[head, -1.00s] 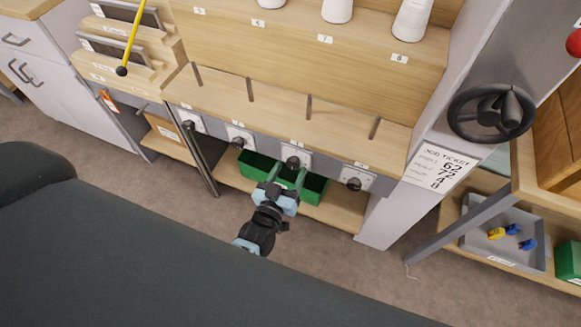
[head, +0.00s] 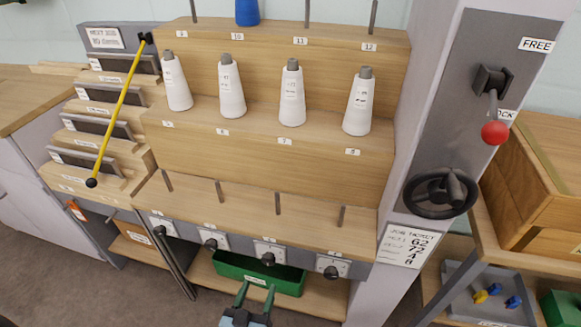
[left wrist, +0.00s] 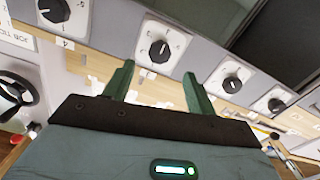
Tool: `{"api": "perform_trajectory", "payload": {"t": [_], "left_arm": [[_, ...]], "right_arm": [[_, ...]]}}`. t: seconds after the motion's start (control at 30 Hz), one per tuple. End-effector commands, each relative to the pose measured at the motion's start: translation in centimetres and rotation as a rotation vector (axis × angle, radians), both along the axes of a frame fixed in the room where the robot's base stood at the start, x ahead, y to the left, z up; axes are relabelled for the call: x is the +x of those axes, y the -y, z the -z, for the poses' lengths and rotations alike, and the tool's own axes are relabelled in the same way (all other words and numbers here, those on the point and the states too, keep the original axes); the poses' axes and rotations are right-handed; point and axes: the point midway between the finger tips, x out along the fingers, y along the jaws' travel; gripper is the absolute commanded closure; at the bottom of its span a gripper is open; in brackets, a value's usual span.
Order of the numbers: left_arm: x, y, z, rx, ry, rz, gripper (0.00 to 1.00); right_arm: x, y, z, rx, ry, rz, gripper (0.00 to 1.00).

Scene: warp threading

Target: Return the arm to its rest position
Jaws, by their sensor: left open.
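My left gripper (head: 256,294) shows at the bottom of the head view, its two green fingers apart with nothing between them. It is in front of the green bin (head: 262,268) below the row of knobs. In the left wrist view the open fingers (left wrist: 160,85) point toward the grey knob panel, with one black knob (left wrist: 159,51) seen between them. From this view I cannot tell how far the fingertips are from the panel. My right gripper is not in view.
A wooden rack with several white cones (head: 292,95) stands ahead. At right are a grey post with a black handwheel (head: 440,193), a red-balled lever (head: 495,133) and a grey tray (head: 490,296). A yellow rod (head: 121,105) leans at left.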

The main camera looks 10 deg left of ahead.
Motion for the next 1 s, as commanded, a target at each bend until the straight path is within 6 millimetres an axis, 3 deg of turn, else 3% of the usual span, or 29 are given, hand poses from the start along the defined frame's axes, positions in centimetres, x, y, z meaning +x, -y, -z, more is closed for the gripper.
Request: {"api": "perform_trajectory", "payload": {"t": [0.13,0.27,0.47,0.7,0.9,1.0], "left_arm": [[-0.4,-0.1,0.0,0.004,-0.012,0.004,0.44],[-2.8,-0.7,-0.1,0.027,-0.082,0.025,0.44],[-10.1,-1.9,-1.0,0.089,-0.292,0.088,0.44],[-19.3,-3.2,-4.2,0.170,-0.541,0.169,0.44],[-25.0,-4.0,-7.1,0.220,-0.690,0.216,0.44],[-26.6,-4.2,-7.8,0.233,-0.734,0.228,0.44]], "right_arm": [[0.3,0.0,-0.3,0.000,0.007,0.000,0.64],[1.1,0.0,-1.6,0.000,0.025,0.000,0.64],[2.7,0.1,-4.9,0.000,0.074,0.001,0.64],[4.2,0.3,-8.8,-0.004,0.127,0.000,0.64],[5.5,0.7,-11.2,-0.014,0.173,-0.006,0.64],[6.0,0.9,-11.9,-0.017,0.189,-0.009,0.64]]}}
